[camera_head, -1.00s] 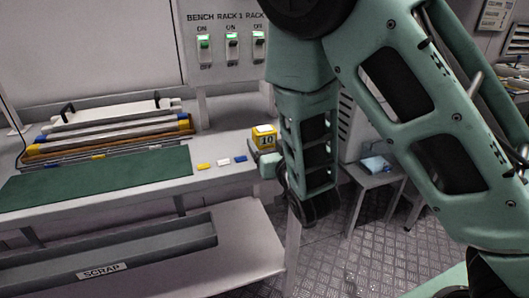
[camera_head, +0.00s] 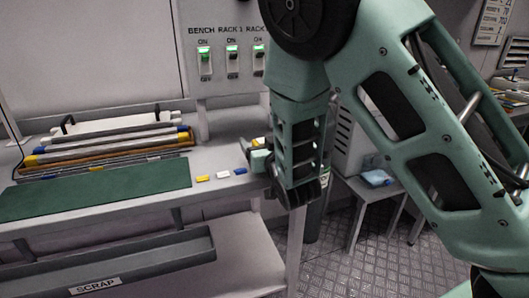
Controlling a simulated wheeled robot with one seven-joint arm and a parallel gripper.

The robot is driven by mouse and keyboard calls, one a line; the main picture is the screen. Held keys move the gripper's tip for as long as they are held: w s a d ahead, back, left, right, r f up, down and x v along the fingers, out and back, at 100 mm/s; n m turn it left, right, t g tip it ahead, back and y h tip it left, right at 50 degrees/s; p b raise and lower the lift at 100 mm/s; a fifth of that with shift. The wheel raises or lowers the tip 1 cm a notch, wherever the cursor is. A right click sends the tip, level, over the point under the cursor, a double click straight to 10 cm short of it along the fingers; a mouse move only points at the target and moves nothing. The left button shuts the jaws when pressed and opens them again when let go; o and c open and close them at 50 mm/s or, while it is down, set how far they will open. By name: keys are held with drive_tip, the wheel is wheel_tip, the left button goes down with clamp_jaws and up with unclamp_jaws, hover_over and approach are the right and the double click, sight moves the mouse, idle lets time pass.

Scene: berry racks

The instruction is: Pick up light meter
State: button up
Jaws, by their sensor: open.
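I cannot identify a light meter for certain in the camera_head view. A small yellow block (camera_head: 257,142) stands at the right end of the bench, mostly hidden behind my arm's end. My gripper (camera_head: 262,161) is at the bench's right end, close in front of the yellow block. It is open; its fingertips are hard to make out, and I cannot tell whether it touches the block. A small blue item (camera_head: 376,178) lies on a low side table to the right, well apart from my gripper.
The bench (camera_head: 215,150) carries a green mat (camera_head: 100,190), stacked bars and trays (camera_head: 110,145), and yellow, white and blue tags (camera_head: 222,174). A switch panel (camera_head: 220,40) stands behind. A scrap trough (camera_head: 150,265) hangs below.

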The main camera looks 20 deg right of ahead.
drive_tip(key=c, duration=1.1)
drive_tip(key=shift+r, duration=0.1)
drive_tip(key=shift+c, duration=0.2)
